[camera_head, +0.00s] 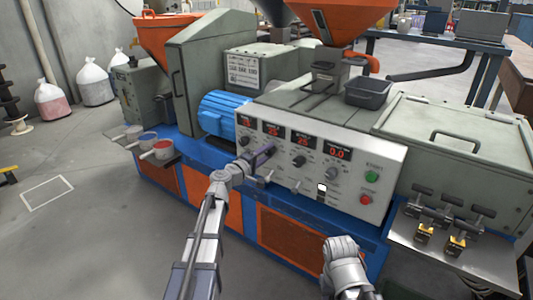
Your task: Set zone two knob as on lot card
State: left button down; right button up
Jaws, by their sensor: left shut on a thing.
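The white control panel (386,160) has a row of red digital displays with knobs below them. The second display from the left (273,130) is above my left gripper (268,152). My left gripper is shut at the zone two knob, which its dark fingers mostly hide. The third knob (299,161) and the fourth knob (332,173) are clear to its right. A white card with large printed figures (243,71) is on the grey machine housing; its figures are too small to read surely. A rounded link of my right arm shows at the bottom; its fingers cannot be seen.
A green button (372,177) and a red button (366,199) are at the panel's right. A dark grey bin (368,93) sits on top of the machine. Small cups stand on a ledge at left. Open floor lies left.

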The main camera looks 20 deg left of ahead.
pick_arm(q)
jog(key=shift+m, duration=0.9)
jog(key=shift+c, duration=2.1)
grip_release()
jog(key=v, duration=0.7)
jog(key=shift+s, duration=0.4)
jog(key=shift+a, duration=0.1)
